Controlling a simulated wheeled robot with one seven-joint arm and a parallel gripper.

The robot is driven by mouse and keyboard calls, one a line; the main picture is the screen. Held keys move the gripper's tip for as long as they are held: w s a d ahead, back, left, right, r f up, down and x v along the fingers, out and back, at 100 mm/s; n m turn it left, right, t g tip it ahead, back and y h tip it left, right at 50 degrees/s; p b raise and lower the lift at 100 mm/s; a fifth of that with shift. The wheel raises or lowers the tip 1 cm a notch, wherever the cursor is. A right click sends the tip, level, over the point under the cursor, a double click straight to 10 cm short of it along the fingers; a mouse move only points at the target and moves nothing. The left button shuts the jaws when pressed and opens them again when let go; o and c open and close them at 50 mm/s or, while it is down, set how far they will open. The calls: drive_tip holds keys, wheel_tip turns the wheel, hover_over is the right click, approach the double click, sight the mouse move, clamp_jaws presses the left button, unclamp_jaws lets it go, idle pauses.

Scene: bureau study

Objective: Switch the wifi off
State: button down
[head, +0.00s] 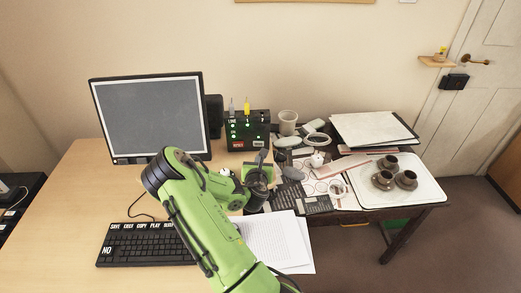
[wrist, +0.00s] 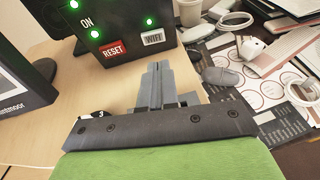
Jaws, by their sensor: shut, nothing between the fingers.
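The black router box (head: 262,131) stands on the desk to the right of the monitor. It also fills the top of the wrist view (wrist: 122,14), with a red RESET button (wrist: 114,50) and, to its right, a white WIFI button (wrist: 153,39). Green lights glow on its front, one of them just above the WIFI button (wrist: 149,21). My gripper (wrist: 157,68) is shut and empty, its fingers pointing at the box front below the WIFI button, with a gap visible. In the head view my gripper (head: 262,157) is just in front of the box.
A monitor (head: 150,115) and keyboard (head: 150,243) are on the left of the desk. Papers (head: 275,240) lie in front. A grey mouse (wrist: 222,77) and clutter are right of my gripper. A tray (head: 425,190) with brown cups is farther right.

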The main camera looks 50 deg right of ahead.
sight(261, 145)
drive_tip(key=shift+f+n, duration=0.1)
drive_tip(key=shift+n, duration=0.2)
drive_tip(key=x, duration=1)
